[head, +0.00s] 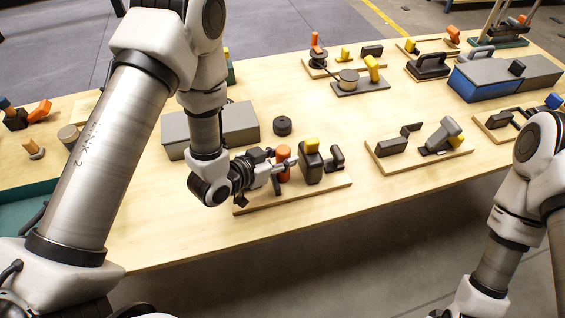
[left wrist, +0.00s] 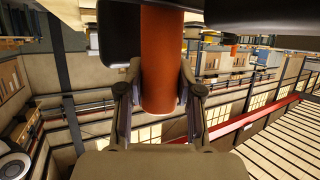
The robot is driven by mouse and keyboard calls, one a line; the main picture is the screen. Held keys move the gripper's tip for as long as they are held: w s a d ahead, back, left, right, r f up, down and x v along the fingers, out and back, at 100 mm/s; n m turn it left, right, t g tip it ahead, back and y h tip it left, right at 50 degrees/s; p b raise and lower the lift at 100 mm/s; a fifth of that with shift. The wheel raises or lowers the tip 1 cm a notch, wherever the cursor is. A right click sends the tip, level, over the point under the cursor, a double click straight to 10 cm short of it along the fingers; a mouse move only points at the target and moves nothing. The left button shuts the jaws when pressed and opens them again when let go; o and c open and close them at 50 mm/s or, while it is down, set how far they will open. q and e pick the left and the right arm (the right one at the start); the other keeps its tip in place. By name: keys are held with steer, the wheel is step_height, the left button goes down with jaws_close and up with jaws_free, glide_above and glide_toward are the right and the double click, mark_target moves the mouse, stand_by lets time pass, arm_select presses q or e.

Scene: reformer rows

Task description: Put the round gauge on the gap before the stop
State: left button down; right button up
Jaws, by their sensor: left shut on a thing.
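My left gripper (head: 274,168) is shut on an upright orange cylinder (head: 284,153). The cylinder stands at the front wooden board (head: 318,194); whether it is lifted cannot be seen. In the left wrist view, the orange cylinder (left wrist: 160,60) is between the two fingers (left wrist: 160,120), with dark parts above it. On the same board, right of the cylinder, are a dark block with a yellow top (head: 311,165) and a dark angled piece (head: 335,160). A small dark round piece (head: 282,125) lies on the table behind. I cannot tell which piece is the round gauge. My right gripper is not in view.
A grey box (head: 238,122) stands behind my left wrist. Another board (head: 420,160) with dark pieces lies to the right. Bare tabletop (head: 330,115) lies between the boards.

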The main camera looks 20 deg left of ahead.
arm_select(q)
steer(key=shift+w+f, duration=0.1)
steer(key=shift+f, duration=0.3)
steer(key=c, duration=0.8)
jaws_free()
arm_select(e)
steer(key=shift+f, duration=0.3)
arm_select(q)
steer(key=shift+o, duration=0.2)
steer(key=shift+r, duration=0.2)
steer(key=v, duration=0.6)
steer(key=shift+s+a, duration=0.1)
steer(key=shift+s, duration=0.15)
steer(key=p, duration=0.7)
glide_toward(277, 160)
steer(key=shift+s+r, duration=0.15)
steer(key=shift+s, duration=0.05)
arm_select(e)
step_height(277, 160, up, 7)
